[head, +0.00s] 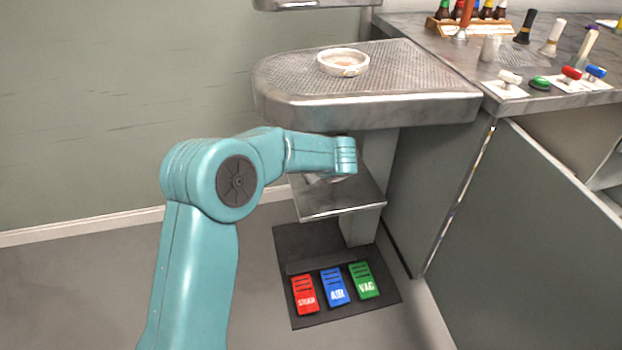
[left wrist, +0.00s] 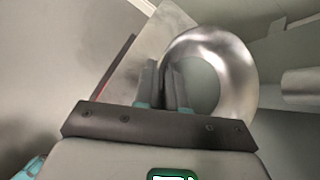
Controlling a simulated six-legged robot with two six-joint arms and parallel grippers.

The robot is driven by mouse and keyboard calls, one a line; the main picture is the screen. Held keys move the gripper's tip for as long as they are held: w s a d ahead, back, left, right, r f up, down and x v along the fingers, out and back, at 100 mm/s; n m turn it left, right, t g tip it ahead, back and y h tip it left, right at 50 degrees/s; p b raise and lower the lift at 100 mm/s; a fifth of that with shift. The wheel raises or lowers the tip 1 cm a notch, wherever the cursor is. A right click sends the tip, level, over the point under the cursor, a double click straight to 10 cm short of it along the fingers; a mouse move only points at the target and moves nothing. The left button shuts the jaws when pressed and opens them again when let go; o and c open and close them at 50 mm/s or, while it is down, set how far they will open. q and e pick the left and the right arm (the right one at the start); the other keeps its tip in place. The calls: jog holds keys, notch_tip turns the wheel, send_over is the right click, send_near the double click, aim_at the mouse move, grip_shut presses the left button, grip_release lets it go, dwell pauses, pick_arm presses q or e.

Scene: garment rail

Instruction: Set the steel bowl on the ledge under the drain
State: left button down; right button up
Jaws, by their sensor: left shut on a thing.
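The steel bowl (left wrist: 238,72) is shiny and round. In the left wrist view its near rim lies between the fingers of my left gripper (left wrist: 165,68), which is shut on it. In the head view only a sliver of the bowl (head: 323,179) shows below my left wrist, which hides the fingers. The ledge (head: 345,199) is a flat metal shelf under the perforated drain board (head: 400,65). The bowl is over the ledge; I cannot tell whether it touches. My right gripper is not in view.
A white round dish (head: 343,62) sits on the board above. A dark floor mat below carries red (head: 304,294), blue (head: 336,286) and green (head: 364,280) pedals. A grey cabinet closes off the right side. Bottles (head: 470,12) and brushes stand on its counter. The floor at left is clear.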

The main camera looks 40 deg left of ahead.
pick_arm(q)
jog(key=shift+f+b, duration=1.2)
jog(key=shift+f, duration=0.85)
jog(key=c, duration=1.2)
grip_release()
jog(key=shift+r, duration=0.1)
